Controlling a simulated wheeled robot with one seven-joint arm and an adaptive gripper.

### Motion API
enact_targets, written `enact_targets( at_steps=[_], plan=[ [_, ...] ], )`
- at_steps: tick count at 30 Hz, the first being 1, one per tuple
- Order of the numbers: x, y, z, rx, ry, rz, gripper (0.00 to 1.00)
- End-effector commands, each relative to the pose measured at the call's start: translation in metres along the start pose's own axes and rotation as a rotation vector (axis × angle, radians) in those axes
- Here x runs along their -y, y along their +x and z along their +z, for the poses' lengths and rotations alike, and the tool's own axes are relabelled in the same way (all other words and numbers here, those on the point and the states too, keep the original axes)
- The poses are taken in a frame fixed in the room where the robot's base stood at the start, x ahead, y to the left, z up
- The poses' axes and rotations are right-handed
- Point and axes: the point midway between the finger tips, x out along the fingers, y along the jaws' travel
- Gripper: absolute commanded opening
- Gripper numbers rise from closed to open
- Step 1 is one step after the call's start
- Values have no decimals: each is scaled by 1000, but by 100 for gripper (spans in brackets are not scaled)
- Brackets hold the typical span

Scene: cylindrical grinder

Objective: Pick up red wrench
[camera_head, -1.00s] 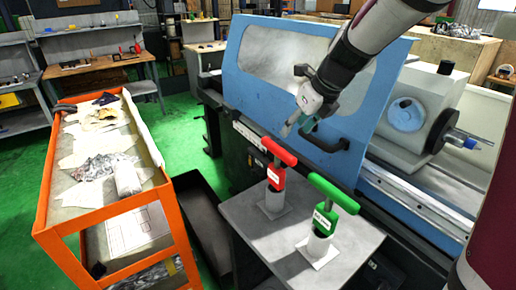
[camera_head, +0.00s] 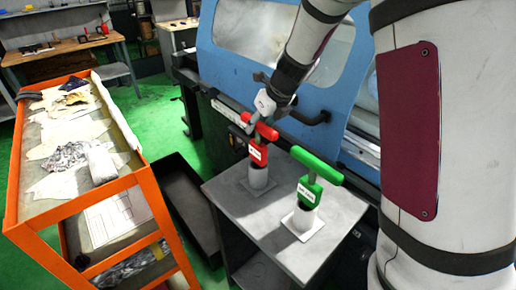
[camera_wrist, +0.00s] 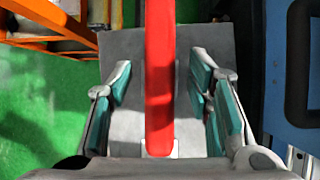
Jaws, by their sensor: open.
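The red wrench (camera_head: 258,150) stands upright in a pale cylindrical holder on the grey table, with its T-handle on top. In the wrist view its red handle bar (camera_wrist: 160,80) runs lengthwise between my fingers, with a gap on each side. My gripper (camera_head: 257,118) is open at the wrench's handle; it also shows in the wrist view (camera_wrist: 163,95) with teal pads on both fingers. Whether a finger touches the handle in the head view is hard to tell. A green wrench (camera_head: 311,185) stands in a similar holder to the right.
The grey table (camera_head: 285,255) has bare room around both holders. A blue machine door (camera_head: 228,65) with a dark handle rises close behind.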

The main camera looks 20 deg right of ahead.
Motion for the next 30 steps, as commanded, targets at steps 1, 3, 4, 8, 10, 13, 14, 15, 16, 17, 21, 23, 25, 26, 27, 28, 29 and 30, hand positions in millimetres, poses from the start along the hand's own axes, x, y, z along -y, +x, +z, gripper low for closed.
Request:
enact_targets(
  at_steps=[1,3,4,8,10,13,14,15,16,17,21,23,25,26,27,28,29,30],
  plan=[
    [0,6,0,-1,0,0,46],
    [0,11,0,0,0,1,46],
    [0,12,0,0,0,1,46],
    [0,13,0,1,-1,0,46],
    [0,13,0,1,-1,0,46],
    [0,13,0,1,-1,0,32],
    [0,13,0,1,-1,0,25],
    [0,13,0,1,-1,0,16],
    [0,13,0,1,-1,0,10],
    [0,13,0,1,-1,0,3],
    [0,12,1,3,-1,-1,0],
    [0,12,1,3,-1,-1,0],
    [0,12,1,3,-1,-1,0],
    [0,12,1,3,-1,-1,0],
    [0,12,1,3,-1,-1,0],
    [0,12,2,3,-1,-1,0],
    [0,11,2,4,-1,-1,0],
    [0,10,3,4,-1,-1,0]
  ],
)
